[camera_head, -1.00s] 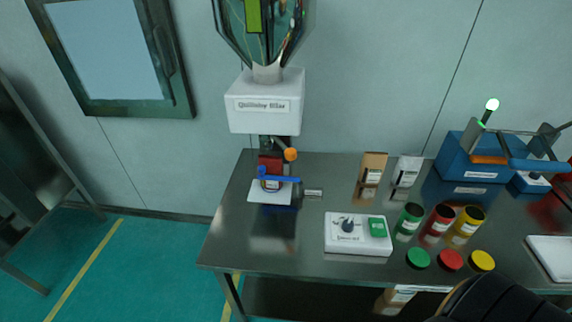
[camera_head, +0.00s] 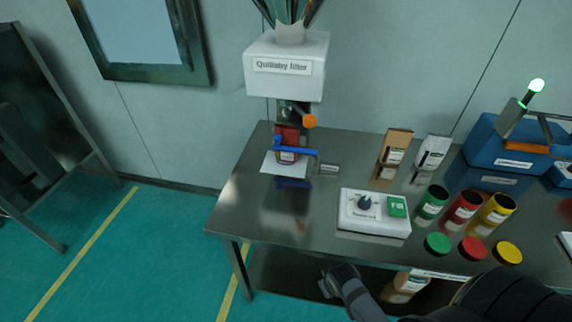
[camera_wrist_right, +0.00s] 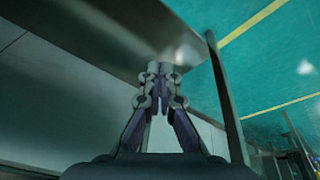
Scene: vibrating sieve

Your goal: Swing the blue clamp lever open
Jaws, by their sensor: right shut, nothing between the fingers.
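The blue clamp lever (camera_head: 298,149) lies roughly level across the front of a red container (camera_head: 287,137) under the white sieve housing (camera_head: 285,70). Its left end has an upright blue knob, and its right end points toward a small metal piece. My right gripper (camera_head: 328,284) is low in the head view, in front of and apparently below the table's front edge, well away from the lever. In the right wrist view its fingers (camera_wrist_right: 161,75) are together and empty. The lever does not show in the wrist view. My left gripper is not seen.
The control box (camera_head: 375,212) stands on the metal table (camera_head: 260,205) right of the lever. Green, red and yellow jars (camera_head: 465,208) with loose lids are farther right. An orange knob (camera_head: 309,121) sits above the lever. The left table area is clear.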

